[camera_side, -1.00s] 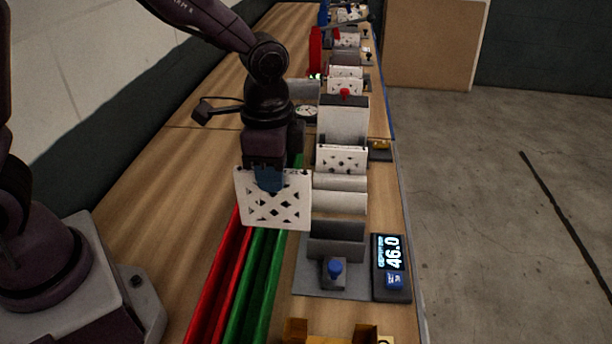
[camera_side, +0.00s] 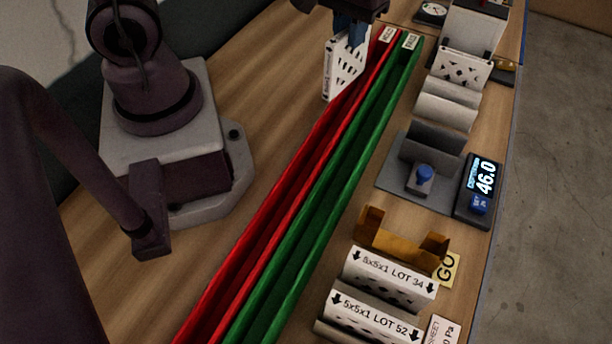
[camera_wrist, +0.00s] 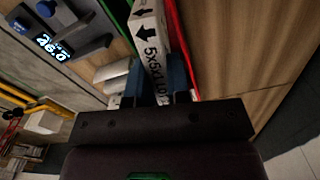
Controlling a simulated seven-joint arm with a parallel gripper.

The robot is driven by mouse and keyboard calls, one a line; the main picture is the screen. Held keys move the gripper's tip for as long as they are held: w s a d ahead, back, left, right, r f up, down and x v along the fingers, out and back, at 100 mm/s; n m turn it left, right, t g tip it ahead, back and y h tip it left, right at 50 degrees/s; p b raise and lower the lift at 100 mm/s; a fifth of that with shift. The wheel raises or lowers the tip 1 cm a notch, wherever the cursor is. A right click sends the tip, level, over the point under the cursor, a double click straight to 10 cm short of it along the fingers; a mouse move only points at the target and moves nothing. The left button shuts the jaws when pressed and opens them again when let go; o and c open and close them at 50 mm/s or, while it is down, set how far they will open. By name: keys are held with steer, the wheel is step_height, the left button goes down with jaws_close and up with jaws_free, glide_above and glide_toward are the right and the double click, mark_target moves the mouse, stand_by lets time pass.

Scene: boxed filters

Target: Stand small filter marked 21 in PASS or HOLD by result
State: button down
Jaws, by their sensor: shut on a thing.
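My gripper (camera_side: 350,32) is shut on a white filter (camera_side: 346,68) with diamond-shaped openings and holds it upright by its top. In the side view it is at the far end of the red channel (camera_side: 290,196), overlapping its left side. I cannot tell how far above the channel it hangs. In the wrist view the filter (camera_wrist: 148,38) shows an arrow and "5x5x1 LOT"; the lot number is hidden by a blue finger. The green channel (camera_side: 322,204) runs alongside on the right. Both channels have small white end labels, the green one seeming to read PASS.
A brown bracket (camera_side: 400,240), a yellow GO tag (camera_side: 446,269) and filters marked LOT 34 (camera_side: 390,274) and LOT 52 (camera_side: 368,318) stand nearer. Both channels look empty.

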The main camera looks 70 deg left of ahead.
mark_target(346, 80)
steer(key=shift+n, duration=0.9)
step_height(346, 80, down, 10)
steer(key=shift+w+f, duration=0.1)
steer(key=shift+f, duration=0.1)
steer(key=c, duration=1.1)
jaws_free()
